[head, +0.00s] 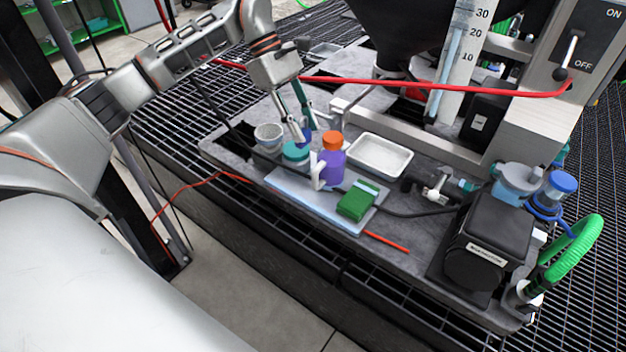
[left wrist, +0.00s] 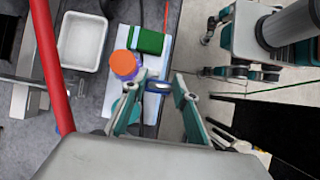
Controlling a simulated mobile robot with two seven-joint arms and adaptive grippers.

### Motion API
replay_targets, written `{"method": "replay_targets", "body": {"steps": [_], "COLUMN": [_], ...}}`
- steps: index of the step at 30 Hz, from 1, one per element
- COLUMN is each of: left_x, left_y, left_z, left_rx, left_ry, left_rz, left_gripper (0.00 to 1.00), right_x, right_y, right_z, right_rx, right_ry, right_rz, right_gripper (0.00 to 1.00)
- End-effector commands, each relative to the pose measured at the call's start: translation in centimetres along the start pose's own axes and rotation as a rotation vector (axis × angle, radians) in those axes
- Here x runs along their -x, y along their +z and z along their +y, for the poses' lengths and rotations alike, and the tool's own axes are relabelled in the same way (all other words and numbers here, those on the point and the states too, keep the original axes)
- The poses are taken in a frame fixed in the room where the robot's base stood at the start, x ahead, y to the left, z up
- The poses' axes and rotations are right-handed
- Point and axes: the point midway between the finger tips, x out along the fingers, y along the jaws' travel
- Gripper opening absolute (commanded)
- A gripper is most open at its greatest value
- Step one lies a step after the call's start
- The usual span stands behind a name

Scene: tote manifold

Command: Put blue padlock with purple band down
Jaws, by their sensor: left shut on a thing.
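My left gripper (left wrist: 158,92) is shut on the blue padlock (left wrist: 158,86), which shows between the fingertips in the left wrist view with a small pale part on it. The purple band cannot be made out. In the head view, my left gripper (head: 303,132) reaches down behind the teal-lidded jar and the purple bottle. The padlock (head: 304,137) is mostly hidden there, and its height above the bench is unclear.
A pale blue mat (head: 318,201) carries a purple bottle with orange cap (head: 331,158), a teal-lidded jar (head: 295,153) and a green block (head: 357,200). A white tray (head: 380,155) and grey cup (head: 268,137) stand close by. A red hose (head: 440,88) crosses above.

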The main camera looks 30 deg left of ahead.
Motion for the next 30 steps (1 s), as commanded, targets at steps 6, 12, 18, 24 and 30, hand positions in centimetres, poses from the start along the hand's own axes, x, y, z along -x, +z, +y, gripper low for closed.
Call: {"method": "replay_targets", "body": {"steps": [6,12,18,24,30], "left_x": [-5.3,-9.2,-11.1,-12.2,-14.8], "left_y": [-2.9,-5.1,-6.3,-6.9,-8.3], "left_z": [-0.2,-0.1,0.0,-0.1,-0.1], "left_rx": [0.002,0.001,-0.002,-0.002,-0.001], "left_ry": [-0.010,-0.009,-0.004,-0.006,-0.008], "left_rz": [-0.002,-0.003,0.000,-0.002,-0.002], "left_gripper": [0.06,0.06,0.06,0.06,0.06], "right_x": [-0.2,-0.2,-0.5,-0.7,-0.7], "right_y": [1.1,0.5,-0.2,-0.4,-0.2], "right_z": [-0.4,-0.4,-0.2,-0.2,-0.4], "right_rx": [0.002,0.003,0.005,0.006,0.003], "right_ry": [-0.007,-0.008,-0.007,-0.006,-0.009], "right_rz": [-0.013,0.000,0.014,0.018,0.018], "right_gripper": [0.40,0.40,0.40,0.40,0.40]}}
